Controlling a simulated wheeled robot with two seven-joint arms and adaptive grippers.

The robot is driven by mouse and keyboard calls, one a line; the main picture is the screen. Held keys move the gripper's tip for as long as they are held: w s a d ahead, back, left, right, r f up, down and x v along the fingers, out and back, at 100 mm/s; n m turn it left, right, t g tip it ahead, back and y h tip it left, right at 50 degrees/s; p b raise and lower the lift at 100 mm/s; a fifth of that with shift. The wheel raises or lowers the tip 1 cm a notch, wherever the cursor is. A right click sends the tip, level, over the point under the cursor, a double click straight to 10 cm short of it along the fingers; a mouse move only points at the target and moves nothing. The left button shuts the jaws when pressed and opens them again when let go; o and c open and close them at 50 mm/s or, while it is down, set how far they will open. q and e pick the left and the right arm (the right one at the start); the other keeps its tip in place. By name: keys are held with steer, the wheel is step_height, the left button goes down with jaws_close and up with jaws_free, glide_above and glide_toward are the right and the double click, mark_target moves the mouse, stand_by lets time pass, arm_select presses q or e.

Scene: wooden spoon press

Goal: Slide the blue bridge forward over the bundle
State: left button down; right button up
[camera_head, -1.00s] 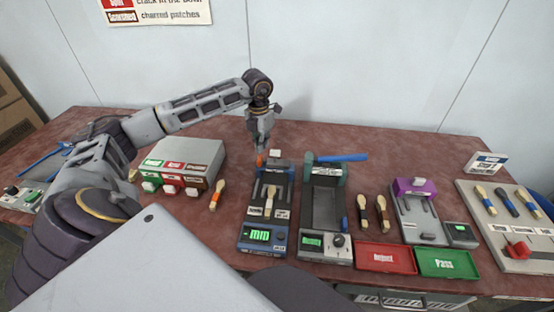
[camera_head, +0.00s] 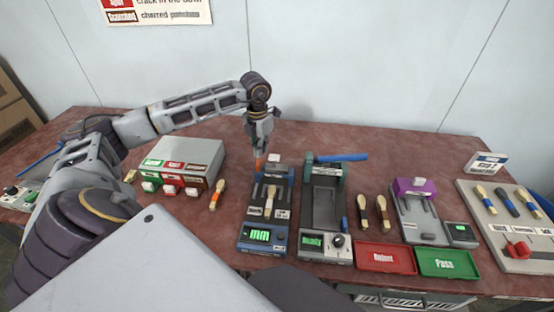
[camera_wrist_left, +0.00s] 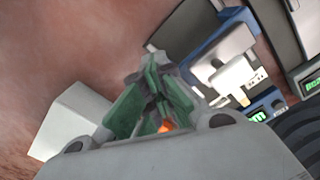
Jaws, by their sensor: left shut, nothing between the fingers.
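The blue gauge with the mm display (camera_head: 262,236) stands on the table in the head view. Its dark blue bridge (camera_head: 278,174) is at the back end, with a white block (camera_head: 274,157) on top. A wooden spoon (camera_head: 268,203) lies lengthwise in front of the bridge. No distinct bundle can be made out. My right gripper is out of view.
A grey box (camera_head: 188,154) with coloured fronts and an orange-handled spoon (camera_head: 217,194) are to the left. A second gauge (camera_head: 324,215) with a green bridge stands close on the right. Red (camera_head: 386,258) and green trays (camera_head: 447,263) lie front right. The table behind is clear.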

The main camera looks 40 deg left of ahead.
mark_target(258, 165)
arm_select(q)
steer(key=shift+s+d+f+b, duration=0.15)
steer(key=shift+s+d+f, duration=0.3)
steer(key=shift+s, duration=0.55)
steer(key=shift+s+d+f+b, duration=0.1)
steer(key=shift+s+d+f, duration=0.1)
steer(key=shift+s+d, duration=0.65)
steer(key=shift+s+d+f+b, duration=0.15)
steer(key=shift+s+d+f, duration=0.25)
steer(key=shift+s, duration=0.75)
steer(key=shift+w+a, duration=0.1)
steer(key=shift+w, duration=0.1)
steer(key=shift+w+a, duration=0.2)
steer(key=shift+w, duration=0.15)
steer(key=shift+r, duration=0.25)
steer(key=shift+w+a+r+p, duration=0.2)
steer(key=shift+r+p, duration=0.15)
steer(key=shift+r, duration=0.2)
steer(key=shift+w+a+r+p, duration=0.15)
steer(key=shift+r+p, duration=0.2)
steer(key=shift+r, duration=0.2)
steer(key=shift+r+p, duration=1.2)
steer(key=shift+r, duration=1.1)
